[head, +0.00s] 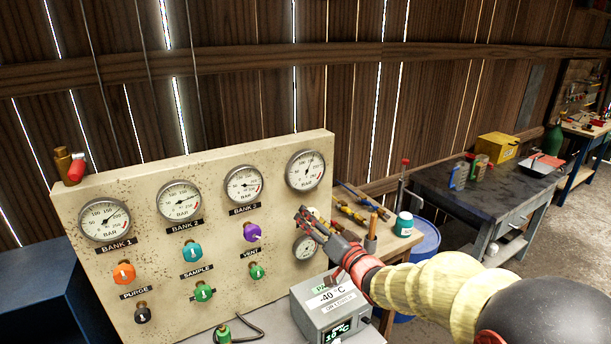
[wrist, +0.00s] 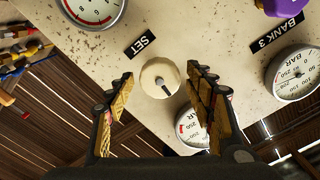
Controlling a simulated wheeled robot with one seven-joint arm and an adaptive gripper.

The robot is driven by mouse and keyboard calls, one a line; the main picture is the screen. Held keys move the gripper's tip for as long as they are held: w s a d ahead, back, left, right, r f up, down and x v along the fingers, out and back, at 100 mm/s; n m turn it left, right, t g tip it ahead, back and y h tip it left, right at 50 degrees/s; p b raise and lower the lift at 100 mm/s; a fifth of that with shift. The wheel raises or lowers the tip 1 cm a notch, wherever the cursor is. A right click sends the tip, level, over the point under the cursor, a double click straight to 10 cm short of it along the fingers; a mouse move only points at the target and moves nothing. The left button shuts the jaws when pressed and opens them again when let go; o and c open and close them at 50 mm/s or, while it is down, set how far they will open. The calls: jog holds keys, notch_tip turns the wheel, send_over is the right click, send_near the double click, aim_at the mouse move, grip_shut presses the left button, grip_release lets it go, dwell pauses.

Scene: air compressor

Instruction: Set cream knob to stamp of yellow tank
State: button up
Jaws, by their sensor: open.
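The cream knob (wrist: 156,72) shows in the wrist view on the beige panel, beside the label SET. Its dark pointer line points to the lower right of that picture. My gripper (wrist: 161,74) is open, with one finger on each side of the knob and a visible gap on both sides; the depth between fingertips and panel is hard to judge. In the head view my gripper (head: 306,217) is at the panel's right part and mostly hides the knob. I see no yellow tank or stamp on one in either view.
The beige panel (head: 150,240) carries several gauges and coloured knobs, including a purple knob (head: 252,232). A gauge (head: 304,248) sits just below my gripper. A grey dryer box (head: 330,306) stands below my arm. A workbench with tools and a blue drum (head: 424,243) are at the right.

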jog(key=v, duration=0.6)
jog(key=shift+p, duration=0.35)
jog(key=shift+f, duration=0.1)
